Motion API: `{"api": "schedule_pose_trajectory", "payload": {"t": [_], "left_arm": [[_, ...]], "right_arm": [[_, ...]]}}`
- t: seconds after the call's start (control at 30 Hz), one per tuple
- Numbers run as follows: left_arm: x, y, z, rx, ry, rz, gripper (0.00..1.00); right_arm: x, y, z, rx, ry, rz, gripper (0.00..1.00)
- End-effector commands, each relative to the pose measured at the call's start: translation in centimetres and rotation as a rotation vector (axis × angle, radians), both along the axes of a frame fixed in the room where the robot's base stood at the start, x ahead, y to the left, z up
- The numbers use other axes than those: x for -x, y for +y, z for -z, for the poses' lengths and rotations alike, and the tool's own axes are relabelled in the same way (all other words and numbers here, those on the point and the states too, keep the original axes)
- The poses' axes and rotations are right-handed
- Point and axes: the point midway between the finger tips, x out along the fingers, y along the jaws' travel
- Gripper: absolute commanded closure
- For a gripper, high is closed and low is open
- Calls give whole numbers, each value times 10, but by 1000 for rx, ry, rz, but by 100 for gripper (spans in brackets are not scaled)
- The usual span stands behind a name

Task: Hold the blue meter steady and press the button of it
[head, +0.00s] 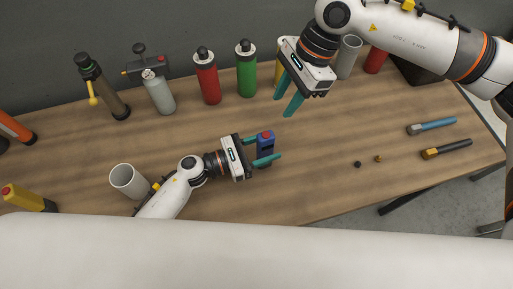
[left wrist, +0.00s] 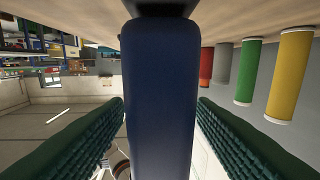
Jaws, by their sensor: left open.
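The blue meter (head: 265,148) stands upright on the wooden table, with a red part, seemingly its button, on top. My left gripper (head: 265,150) is open, with one teal finger on each side of the meter. In the left wrist view the meter's dark blue body (left wrist: 161,95) fills the middle between the two green ribbed fingers, with gaps visible on both sides. My right gripper (head: 289,94) hangs above the table behind the meter, its teal fingers pointing down, apart and empty.
A white cup (head: 127,180) stands near my left arm. Table right of the meter is mostly clear.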

Motion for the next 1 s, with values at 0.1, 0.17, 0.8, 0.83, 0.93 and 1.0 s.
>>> {"api": "schedule_pose_trajectory", "payload": {"t": [0.1, 0.17, 0.8, 0.83, 0.93, 1.0], "left_arm": [[0, -1, 0, 0, 0, -1, 49], [0, 0, 0, 0, 0, -1, 49], [0, 0, 0, -1, 1, -1, 100], [0, 0, 0, -1, 1, -1, 100], [0, 0, 0, -1, 1, -1, 100], [0, 0, 0, -1, 1, -1, 100]], "right_arm": [[0, 0, 0, 0, 0, 0, 64], [0, 0, 0, 0, 0, 0, 64], [0, 0, 0, 0, 0, 0, 100], [0, 0, 0, 0, 0, 0, 100], [0, 0, 0, 0, 0, 0, 100], [0, 0, 0, 0, 0, 0, 100]]}}
